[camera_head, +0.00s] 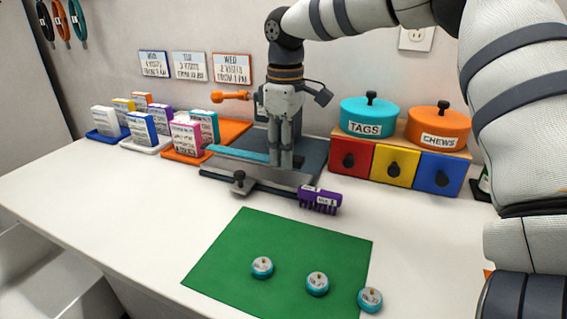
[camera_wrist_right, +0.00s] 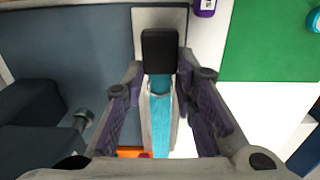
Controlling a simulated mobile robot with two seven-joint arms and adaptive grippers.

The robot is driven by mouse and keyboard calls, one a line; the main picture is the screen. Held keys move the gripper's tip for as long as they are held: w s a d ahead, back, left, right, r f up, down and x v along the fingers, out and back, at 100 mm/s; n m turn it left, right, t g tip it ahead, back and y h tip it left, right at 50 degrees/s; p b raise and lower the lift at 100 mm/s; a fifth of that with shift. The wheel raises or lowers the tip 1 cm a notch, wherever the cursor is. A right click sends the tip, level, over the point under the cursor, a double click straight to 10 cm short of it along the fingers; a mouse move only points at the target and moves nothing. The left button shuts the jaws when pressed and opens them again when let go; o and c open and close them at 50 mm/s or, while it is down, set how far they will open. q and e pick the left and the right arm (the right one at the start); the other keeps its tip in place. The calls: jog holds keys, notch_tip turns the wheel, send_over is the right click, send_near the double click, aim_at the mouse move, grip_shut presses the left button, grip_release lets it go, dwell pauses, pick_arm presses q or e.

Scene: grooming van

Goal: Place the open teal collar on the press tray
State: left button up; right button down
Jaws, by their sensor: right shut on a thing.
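The open teal collar (camera_head: 237,153) is a flat straight strip lying level along the press. My right gripper (camera_head: 285,160) points down and is shut on it near its right end. In the right wrist view the teal strip (camera_wrist_right: 160,125) runs between the fingers of my right gripper (camera_wrist_right: 160,85). The grey metal press tray (camera_head: 250,172) is directly below the collar. I cannot tell whether the collar touches it or hangs just above. The press has a dark base (camera_head: 315,152) and an orange handle (camera_head: 232,96). My left gripper is not in view.
A purple comb-like piece (camera_head: 320,199) stands right of the press front. A green mat (camera_head: 285,240) with teal tins (camera_head: 317,284) lies in front. Coloured drawers (camera_head: 395,168) stand right, and card boxes on trays (camera_head: 190,135) left. The white counter is clear at front left.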

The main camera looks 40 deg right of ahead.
notch_tip(320, 180, down, 3)
jog(key=shift+d+f, duration=0.1)
jog(key=shift+f, duration=0.05)
jog(key=c, duration=1.3)
grip_release()
jog(key=shift+f, duration=0.1)
notch_tip(320, 180, up, 12)
